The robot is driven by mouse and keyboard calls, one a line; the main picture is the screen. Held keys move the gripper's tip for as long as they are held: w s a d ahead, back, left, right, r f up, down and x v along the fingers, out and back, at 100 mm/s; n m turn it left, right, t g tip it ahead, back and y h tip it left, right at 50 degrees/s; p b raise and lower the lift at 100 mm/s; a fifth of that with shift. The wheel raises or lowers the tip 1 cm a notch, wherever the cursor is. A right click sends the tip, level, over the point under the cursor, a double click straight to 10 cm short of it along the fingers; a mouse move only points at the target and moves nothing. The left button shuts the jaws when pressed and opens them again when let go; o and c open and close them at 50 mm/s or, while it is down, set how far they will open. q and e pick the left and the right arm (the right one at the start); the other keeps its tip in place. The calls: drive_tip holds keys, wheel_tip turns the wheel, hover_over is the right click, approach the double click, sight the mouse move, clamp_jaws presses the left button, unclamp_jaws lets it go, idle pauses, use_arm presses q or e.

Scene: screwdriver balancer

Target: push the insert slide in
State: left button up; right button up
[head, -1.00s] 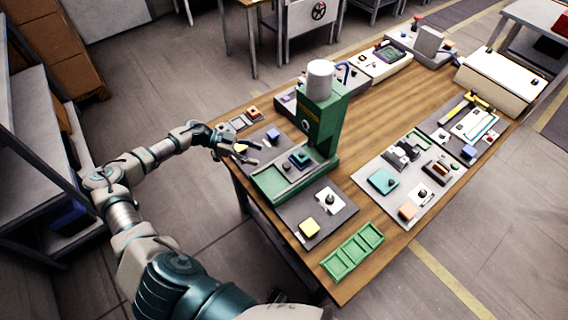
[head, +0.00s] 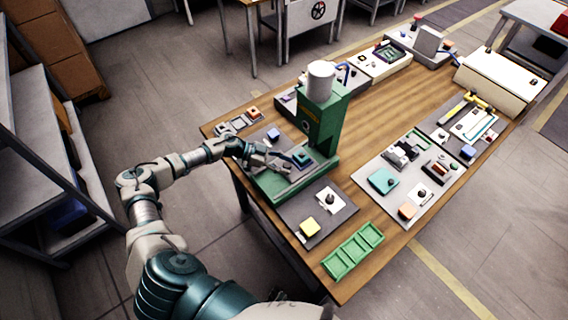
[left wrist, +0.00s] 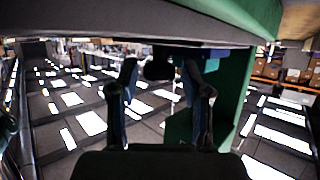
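A green press (head: 322,125) with a white cylinder on top stands on the wooden table. On its low green base is the insert slide, with a small teal block (head: 302,155) near the column. My left gripper (head: 282,163) is low over the base, just left of the teal block, and covers part of the slide. In the left wrist view its two fingers (left wrist: 160,75) stand apart, with a dark round knob (left wrist: 158,65) between or just beyond them. I cannot tell whether they touch it. My right gripper is out of view.
A blue block (head: 273,134) is behind my left wrist. Bare wood (head: 385,110) lies right of the press.

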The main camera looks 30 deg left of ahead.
sight(298, 158)
use_arm(q)
clamp_jaws()
drive_tip(key=w, duration=0.1)
drive_tip(key=w+d, duration=0.1)
drive_tip(key=w, duration=0.1)
drive_tip(key=shift+w+d+r, duration=0.1)
drive_tip(key=shift+w+d, duration=0.1)
drive_tip(key=shift+w, duration=0.4)
drive_tip(key=shift+s, duration=0.1)
drive_tip(key=shift+o, duration=0.9)
unclamp_jaws()
drive_tip(key=shift+o, duration=1)
drive_tip(key=shift+d, duration=0.1)
drive_tip(key=shift+w, duration=0.25)
drive_tip(key=shift+s, duration=0.2)
drive_tip(key=v, duration=1.1)
drive_tip(key=shift+a, duration=0.4)
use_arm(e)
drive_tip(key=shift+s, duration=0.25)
